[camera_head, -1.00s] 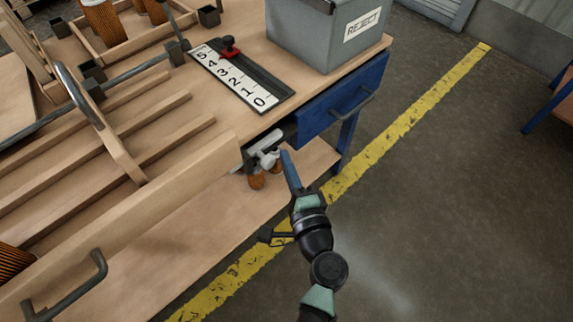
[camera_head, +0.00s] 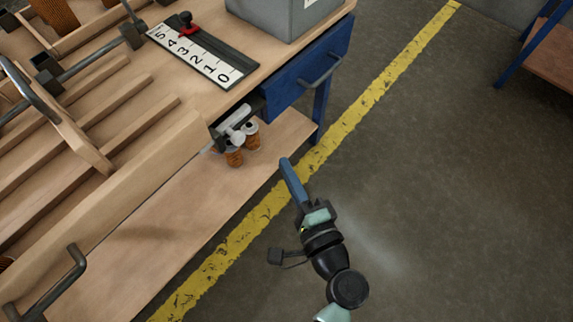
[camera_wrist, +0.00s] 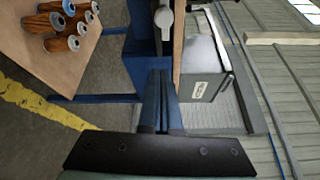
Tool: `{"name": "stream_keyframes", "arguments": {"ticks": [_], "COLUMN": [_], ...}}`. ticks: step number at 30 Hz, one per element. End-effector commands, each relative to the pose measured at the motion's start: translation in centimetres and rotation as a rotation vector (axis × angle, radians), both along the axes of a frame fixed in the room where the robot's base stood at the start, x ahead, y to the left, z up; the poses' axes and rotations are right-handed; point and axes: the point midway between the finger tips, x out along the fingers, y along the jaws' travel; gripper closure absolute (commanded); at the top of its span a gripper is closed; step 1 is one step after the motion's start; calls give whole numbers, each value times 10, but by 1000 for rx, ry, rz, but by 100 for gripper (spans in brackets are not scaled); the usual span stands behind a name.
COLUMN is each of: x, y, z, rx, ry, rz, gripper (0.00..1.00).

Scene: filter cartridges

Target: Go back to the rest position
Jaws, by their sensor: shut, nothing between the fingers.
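My gripper (camera_head: 285,165) has shut blue fingers and holds nothing. In the head view it hangs over the floor, in front of the bench and apart from it, to the right of the lower shelf (camera_head: 140,235). In the wrist view the closed fingers (camera_wrist: 161,75) point toward the bench. Orange-brown filter cartridges (camera_head: 234,157) with pale caps stand on the lower shelf. Several of these cartridges (camera_wrist: 54,44) show at the upper left of the wrist view.
The bench carries a grey reject box (camera_head: 265,15), a 0-to-5 scale (camera_head: 195,55) with a red-and-black slider and a wooden slatted rack (camera_head: 75,120). A blue drawer (camera_head: 300,75) with a handle sits under the top.

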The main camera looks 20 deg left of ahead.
Motion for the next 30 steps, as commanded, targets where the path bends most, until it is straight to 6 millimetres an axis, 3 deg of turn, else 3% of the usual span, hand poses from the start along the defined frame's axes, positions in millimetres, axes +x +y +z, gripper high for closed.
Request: {"name": "stream_keyframes", "arguments": {"ticks": [9,11,14,17,22,26,30], "x": [0,5,25,58,107,117,100], "y": [0,1,3,3,-12,-31,-54], "z": [0,6,30,77,196,293,397], "rx": [-1,-21,-115,-296,-660,-890,-1090], "ry": [-1,-20,-104,-262,-596,-817,-1019], "rz": [0,0,-2,-30,-186,-369,-611], "gripper": [100,100,100,100,100,100,100]}}
